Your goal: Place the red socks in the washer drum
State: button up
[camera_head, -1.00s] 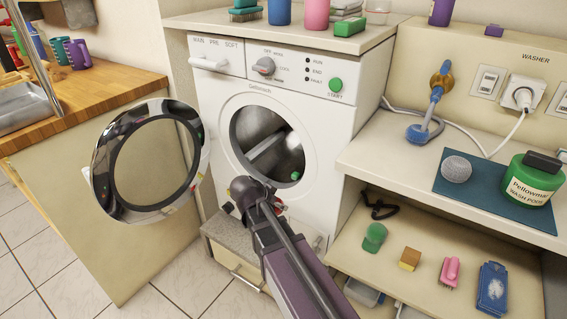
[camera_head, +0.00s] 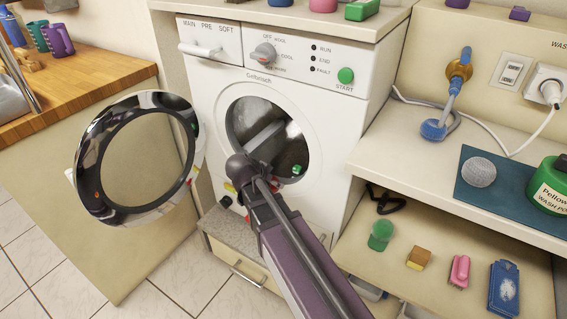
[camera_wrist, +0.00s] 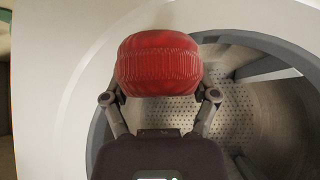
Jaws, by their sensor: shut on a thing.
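The red socks (camera_wrist: 158,62) are a rolled, ribbed ball in the wrist view. My gripper (camera_wrist: 160,93) is shut on the ball, with one finger at each side. In the wrist view the ball overlaps the upper left rim of the washer drum (camera_wrist: 235,110), whose perforated metal inside shows behind it. In the head view the washer (camera_head: 330,110) is white, and its round door (camera_head: 87,190) stands open to the left. My arm reaches toward the lower left of the opening and hides most of the gripper and socks there.
A small green thing (camera_head: 297,169) shows in the drum opening. A grey ledge (camera_head: 225,228) lies below the washer. The right shelf holds a green brush (camera_head: 380,236), a sponge (camera_head: 419,258), a pink brush (camera_head: 459,271) and a blue item (camera_head: 503,287). A wooden counter (camera_head: 100,88) is at left.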

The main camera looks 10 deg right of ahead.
jog(key=b, duration=0.2)
send_over(277, 163)
jog(key=s+a, duration=0.2)
jog(key=shift+w+d+f, duration=0.1)
jog(key=shift+w+f, duration=0.15)
jog(key=shift+f, duration=0.55)
jog(key=shift+f+b, duration=1.55)
jog(key=shift+f, duration=0.2)
jog(key=o, duration=1.1)
jog(key=shift+r, duration=0.1)
